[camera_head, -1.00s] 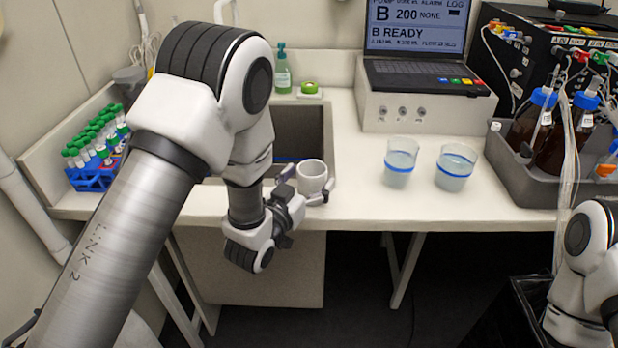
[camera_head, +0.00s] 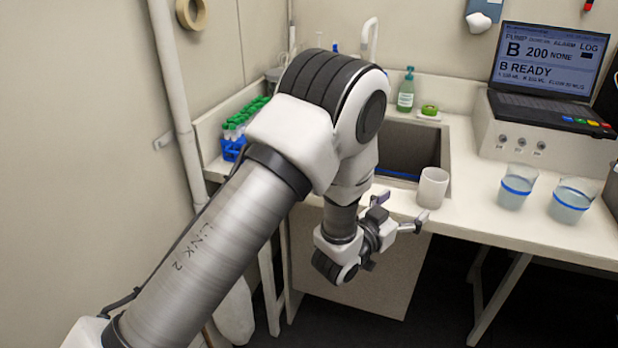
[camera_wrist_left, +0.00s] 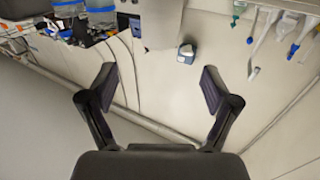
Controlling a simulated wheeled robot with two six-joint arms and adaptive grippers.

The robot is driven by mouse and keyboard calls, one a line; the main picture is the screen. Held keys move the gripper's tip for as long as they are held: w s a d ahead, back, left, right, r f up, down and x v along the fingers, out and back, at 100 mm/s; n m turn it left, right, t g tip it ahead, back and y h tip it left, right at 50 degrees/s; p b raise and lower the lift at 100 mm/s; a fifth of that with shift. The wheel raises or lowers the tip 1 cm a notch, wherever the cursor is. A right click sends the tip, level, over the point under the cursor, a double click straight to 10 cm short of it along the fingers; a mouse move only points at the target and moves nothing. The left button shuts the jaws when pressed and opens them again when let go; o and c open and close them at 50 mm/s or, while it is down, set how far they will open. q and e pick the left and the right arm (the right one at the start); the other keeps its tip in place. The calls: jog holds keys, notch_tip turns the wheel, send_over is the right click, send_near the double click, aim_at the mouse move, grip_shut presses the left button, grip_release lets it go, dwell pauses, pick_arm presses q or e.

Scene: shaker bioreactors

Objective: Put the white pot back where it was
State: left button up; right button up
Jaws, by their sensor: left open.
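The white pot (camera_head: 433,188) stands upright on the white bench, at the front edge just right of the sink. My left gripper (camera_head: 401,209) is open and empty. Its two fingers are spread just in front and to the left of the pot, and look apart from it. In the left wrist view, the open fingers (camera_wrist_left: 158,82) have nothing between them, and I cannot make out the pot there. My right gripper is not in view.
The sink (camera_head: 398,150) lies behind my left gripper. Two beakers with blue bands (camera_head: 515,192) (camera_head: 571,200) stand right of the pot. A laptop (camera_head: 548,75) sits on a pump box (camera_head: 525,137). A green soap bottle (camera_head: 406,92) and a blue tube rack (camera_head: 232,150) stand farther back.

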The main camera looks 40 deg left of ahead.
pick_arm(q)
jog(key=s+a+f+n+g+y, duration=0.15)
jog(key=s+f+g, duration=0.25)
jog(key=s+f, duration=0.4)
jog(key=s+a+f+g+y, duration=0.15)
jog(key=s+f+g, duration=0.35)
jog(key=f, duration=0.5)
jog(key=s+a+f+n+g, duration=0.1)
jog(key=s+a+f+g, duration=0.15)
jog(key=s+f, duration=0.6)
jog(key=s+f+g, duration=0.2)
jog(key=s+g, duration=0.1)
jog(key=s, duration=0.5)
jog(key=s+a+f+g, duration=0.1)
jog(key=s+f+g, duration=0.2)
jog(key=s, duration=0.5)
jog(key=shift+s+a+f, duration=0.2)
jog(key=shift+s+f, duration=0.05)
jog(key=shift+s, duration=0.05)
jog(key=shift+r, duration=0.1)
jog(key=shift+r+p, duration=0.3)
jog(key=shift+p, duration=0.1)
